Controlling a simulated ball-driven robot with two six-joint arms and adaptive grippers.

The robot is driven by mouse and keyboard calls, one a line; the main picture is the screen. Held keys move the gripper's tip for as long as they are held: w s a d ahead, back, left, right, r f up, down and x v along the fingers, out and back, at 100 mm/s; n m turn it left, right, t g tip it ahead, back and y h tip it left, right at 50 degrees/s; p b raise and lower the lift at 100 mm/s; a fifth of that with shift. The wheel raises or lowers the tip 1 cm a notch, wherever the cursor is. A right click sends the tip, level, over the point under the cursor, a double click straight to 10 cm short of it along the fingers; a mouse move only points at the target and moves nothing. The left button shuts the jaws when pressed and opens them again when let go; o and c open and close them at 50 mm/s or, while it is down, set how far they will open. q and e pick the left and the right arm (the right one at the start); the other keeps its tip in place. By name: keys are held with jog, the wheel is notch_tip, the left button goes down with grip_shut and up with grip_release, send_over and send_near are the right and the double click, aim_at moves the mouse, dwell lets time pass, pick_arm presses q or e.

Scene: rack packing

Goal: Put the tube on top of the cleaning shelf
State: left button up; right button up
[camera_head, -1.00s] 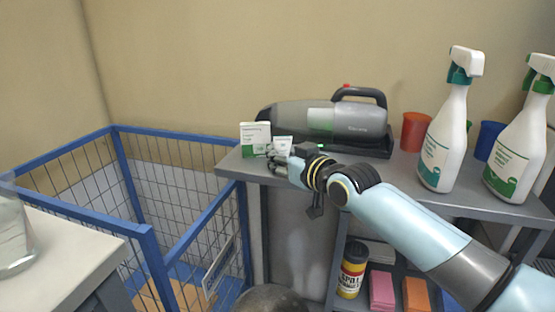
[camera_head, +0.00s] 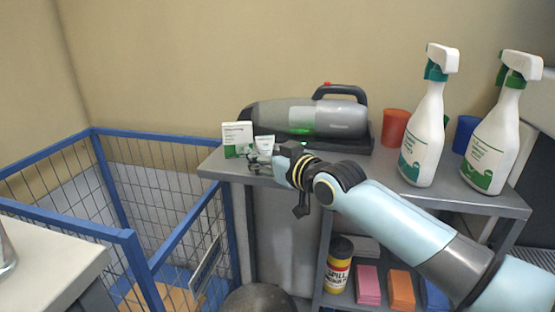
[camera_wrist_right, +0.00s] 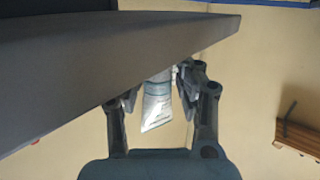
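The tube (camera_head: 265,142) is small and white with a greenish lower end. It stands upright, cap down, at the left end of the top of the grey cleaning shelf (camera_head: 480,200), just right of a small white-green box (camera_head: 237,139). My right gripper (camera_head: 257,161) is low at the shelf top with its fingers spread around the tube's lower part. In the right wrist view the tube (camera_wrist_right: 156,108) lies between the fingertips (camera_wrist_right: 158,88), with slight gaps beside it. The fingers hide the tube's base in the head view. My left gripper is not in view.
A grey handheld vacuum (camera_head: 305,118) sits close behind the tube. Red (camera_head: 394,127) and blue cups and two spray bottles (camera_head: 423,140) stand farther right. A blue wire cage (camera_head: 130,235) is left of the shelf. Sponges and a yellow canister (camera_head: 339,270) are below.

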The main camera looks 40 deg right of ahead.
jog(key=shift+s+r+p, duration=0.9)
jog(key=shift+s+p, duration=1.35)
jog(key=shift+s, duration=3.3)
jog(key=s+f+g+h, duration=0.1)
jog(key=s+f+g, duration=0.45)
jog(key=f, duration=0.95)
jog(key=s+f+g+h, duration=0.1)
jog(key=s+f+g, duration=0.1)
jog(key=s+f, duration=1.05)
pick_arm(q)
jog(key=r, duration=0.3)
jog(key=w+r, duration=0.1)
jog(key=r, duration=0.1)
pick_arm(e)
jog(key=s+a+f+g, duration=0.1)
jog(key=s+f+g, duration=0.3)
jog(key=s+f, duration=0.5)
jog(key=s+a+f+g, duration=0.1)
jog(key=s+f+g, duration=0.3)
jog(key=s+f, duration=0.6)
jog(key=s, duration=0.6)
jog(key=shift+s+m+y, duration=0.3)
jog(key=shift+s, duration=0.05)
